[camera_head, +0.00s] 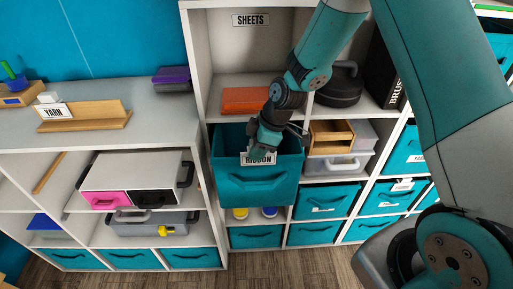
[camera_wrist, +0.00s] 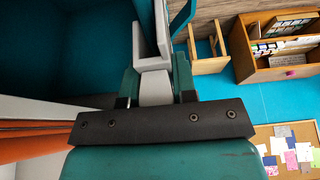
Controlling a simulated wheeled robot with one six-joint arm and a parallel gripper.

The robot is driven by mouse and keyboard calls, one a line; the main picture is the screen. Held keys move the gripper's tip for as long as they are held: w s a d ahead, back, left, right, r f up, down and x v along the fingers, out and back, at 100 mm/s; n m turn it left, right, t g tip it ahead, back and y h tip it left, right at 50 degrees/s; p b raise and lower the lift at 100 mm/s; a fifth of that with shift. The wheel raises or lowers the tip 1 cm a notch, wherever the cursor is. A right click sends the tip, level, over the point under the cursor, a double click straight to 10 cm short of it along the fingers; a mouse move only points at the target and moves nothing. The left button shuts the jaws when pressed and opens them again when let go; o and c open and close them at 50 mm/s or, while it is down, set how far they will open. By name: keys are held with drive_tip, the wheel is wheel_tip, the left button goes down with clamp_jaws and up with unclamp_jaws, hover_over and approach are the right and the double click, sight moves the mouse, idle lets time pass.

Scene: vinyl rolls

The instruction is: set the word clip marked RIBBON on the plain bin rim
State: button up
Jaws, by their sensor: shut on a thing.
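The white word clip marked RIBBON (camera_head: 258,159) is in front of the upper front wall of a pulled-out teal bin (camera_head: 256,188). My gripper (camera_head: 268,138) is above the bin's front rim, shut on the clip. In the wrist view my gripper (camera_wrist: 157,86) has one finger on each side of the pale clip (camera_wrist: 154,62). There the clip's two arms appear to lie on either side of the bin's front wall (camera_wrist: 148,18). Whether the clip sits fully down on the rim cannot be told. The bin's inside looks dark and empty where visible.
An orange box (camera_head: 245,100) and a dark round case (camera_head: 340,85) stand on the shelf behind. A wooden holder (camera_head: 88,118) carries a YARN clip (camera_head: 55,112) on the left counter. A wooden box (camera_head: 331,136) is close right of the bin.

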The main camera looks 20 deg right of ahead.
drive_tip(key=shift+f, duration=0.1)
idle(0.3)
drive_tip(key=shift+f+b, duration=0.8)
drive_tip(key=shift+f, duration=0.1)
drive_tip(key=o, duration=1)
drive_tip(key=shift+r, duration=0.1)
drive_tip(key=shift+p+v, duration=2.3)
drive_tip(key=shift+v, duration=1.2)
